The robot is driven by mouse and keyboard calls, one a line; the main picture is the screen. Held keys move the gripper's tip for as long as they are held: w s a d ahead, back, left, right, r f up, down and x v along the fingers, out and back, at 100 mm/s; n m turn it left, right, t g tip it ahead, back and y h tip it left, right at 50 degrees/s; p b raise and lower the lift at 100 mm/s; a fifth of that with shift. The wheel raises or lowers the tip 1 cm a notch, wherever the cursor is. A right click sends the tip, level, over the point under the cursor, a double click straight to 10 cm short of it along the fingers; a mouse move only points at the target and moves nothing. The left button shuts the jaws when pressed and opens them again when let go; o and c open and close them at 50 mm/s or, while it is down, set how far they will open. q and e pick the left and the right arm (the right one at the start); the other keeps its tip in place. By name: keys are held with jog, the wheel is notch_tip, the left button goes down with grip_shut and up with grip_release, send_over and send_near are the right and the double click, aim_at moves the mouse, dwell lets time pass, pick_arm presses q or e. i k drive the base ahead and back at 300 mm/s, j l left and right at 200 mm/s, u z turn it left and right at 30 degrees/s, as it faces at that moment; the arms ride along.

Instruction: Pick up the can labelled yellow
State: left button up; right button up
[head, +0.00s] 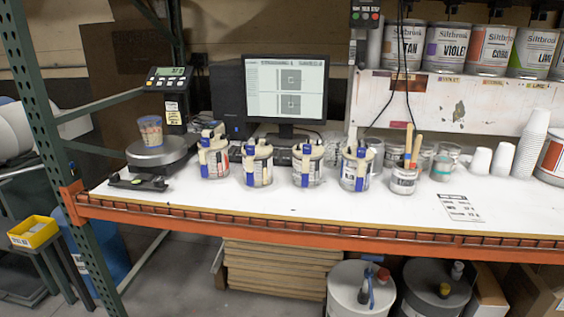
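No can whose label I can read as yellow shows in the head view. Several small cans with blue and cream parts on top stand in a row on the white bench: a first can (214,160), a second can (258,168), a third can (307,168) and a fourth can (355,171). They stand upright and apart, with labels too small to read. Larger cans stand on the upper shelf, including the tan can (404,45) and the violet can (449,48). Neither of my grippers is in view.
A scale (157,153) holding a cup stands at the left of the white bench (300,208). A monitor (286,90) stands behind the cans. Stacked white cups (531,145) stand at the right. The orange front beam (330,238) edges the bench; its front strip is mostly clear.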

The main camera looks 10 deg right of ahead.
aim_at(258, 169)
jog(key=i+l, duration=0.25)
jog(key=l, duration=0.15)
jog(key=i+l+u, duration=0.1)
jog(key=l, duration=0.25)
jog(key=i+l, duration=0.3)
jog(key=l+u, duration=0.05)
jog(key=l, duration=0.05)
